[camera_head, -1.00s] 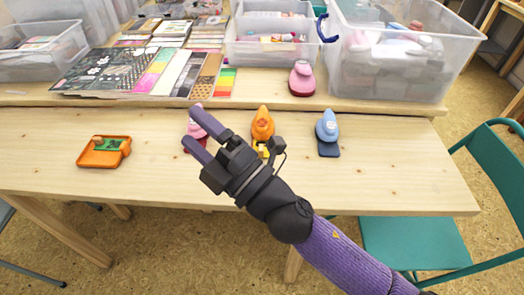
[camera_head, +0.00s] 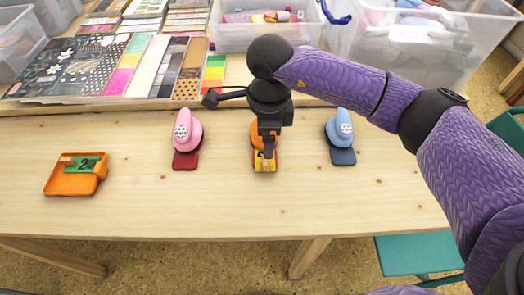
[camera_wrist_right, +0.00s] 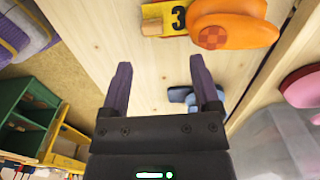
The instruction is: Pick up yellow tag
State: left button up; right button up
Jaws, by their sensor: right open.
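The yellow tag (camera_head: 260,164) lies at the base of the orange stamp (camera_head: 257,136) near the middle of the table. My right gripper (camera_head: 268,150) is above it, pointing down, and hides part of the tag and the stamp. In the right wrist view the tag (camera_wrist_right: 179,17) shows a black 3 at the top, beside the orange stamp (camera_wrist_right: 238,22). My right fingers (camera_wrist_right: 160,66) are spread and empty, apart from the tag in that view. My left gripper is out of view.
A pink stamp (camera_head: 188,130) stands left of the orange one, a blue stamp (camera_head: 341,130) right. An orange tray (camera_head: 65,186) with a green tag 2 (camera_head: 88,165) sits far left. Clear bins (camera_head: 225,38) and patterned sheets line the back. The table's front (camera_head: 200,215) is clear.

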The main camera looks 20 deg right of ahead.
aim_at(265, 161)
jog(key=f+b, duration=0.1)
jog(key=f, duration=0.3)
jog(key=f+b, duration=0.1)
jog(key=f, duration=0.2)
jog(key=shift+s+a+b, duration=0.35)
jog(key=shift+f, duration=0.2)
jog(key=shift+r, duration=0.15)
jog(key=shift+c, duration=1.5)
jog(key=c, duration=0.7)
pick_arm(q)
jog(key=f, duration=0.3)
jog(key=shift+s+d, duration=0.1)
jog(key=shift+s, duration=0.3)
pick_arm(e)
grip_shut()
